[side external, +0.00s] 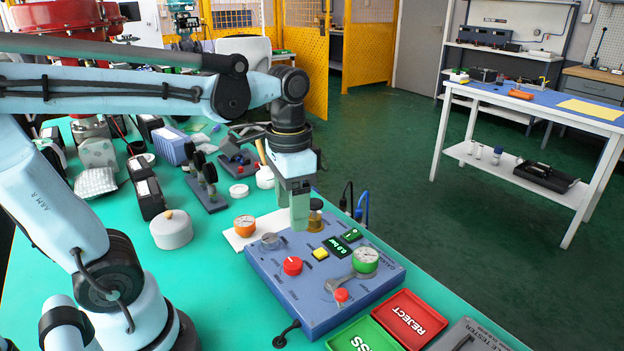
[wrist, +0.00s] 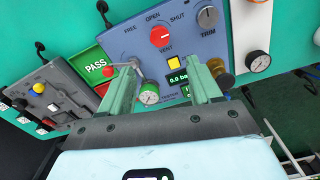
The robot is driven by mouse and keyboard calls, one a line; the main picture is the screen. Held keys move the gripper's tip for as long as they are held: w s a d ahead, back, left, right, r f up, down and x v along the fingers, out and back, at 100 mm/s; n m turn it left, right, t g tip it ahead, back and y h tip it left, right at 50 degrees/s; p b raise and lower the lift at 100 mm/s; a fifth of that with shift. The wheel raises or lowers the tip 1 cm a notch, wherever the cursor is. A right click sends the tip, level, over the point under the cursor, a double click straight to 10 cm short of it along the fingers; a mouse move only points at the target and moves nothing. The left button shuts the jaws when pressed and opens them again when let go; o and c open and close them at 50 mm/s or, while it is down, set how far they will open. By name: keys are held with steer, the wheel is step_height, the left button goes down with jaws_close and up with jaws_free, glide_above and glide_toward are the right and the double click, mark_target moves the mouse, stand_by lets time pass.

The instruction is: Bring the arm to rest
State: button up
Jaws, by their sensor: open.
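My gripper (side external: 300,215) points down over the rear edge of the blue valve test panel (side external: 310,312). In the wrist view its two green fingers (wrist: 165,88) are apart, with nothing seen held between them. An amber-bodied fitting with a dark cap (side external: 316,218) stands just beside the fingers; in the wrist view it is outside the right finger. The panel carries a red knob (side external: 292,265), a yellow button (side external: 320,253), a green-rimmed gauge (side external: 364,260) and a grey lever with a red ball (side external: 341,295). The display (wrist: 178,77) reads about 0.0.
A red REJECT tray (side external: 408,320) and a green PASS tray (side external: 362,338) sit in front of the panel. An orange gauge (side external: 244,225) lies on a white sheet to the left. A round pale block (side external: 172,232) and several dark fixtures (side external: 205,188) crowd the left bench.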

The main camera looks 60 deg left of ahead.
steer(key=shift+f, duration=0.1)
steer(key=t, duration=0.2)
steer(key=f+n+t, duration=0.1)
steer(key=t, duration=0.1)
steer(key=w+d+f+n+t, duration=0.1)
steer(key=t, duration=0.2)
steer(key=shift+f, duration=0.25)
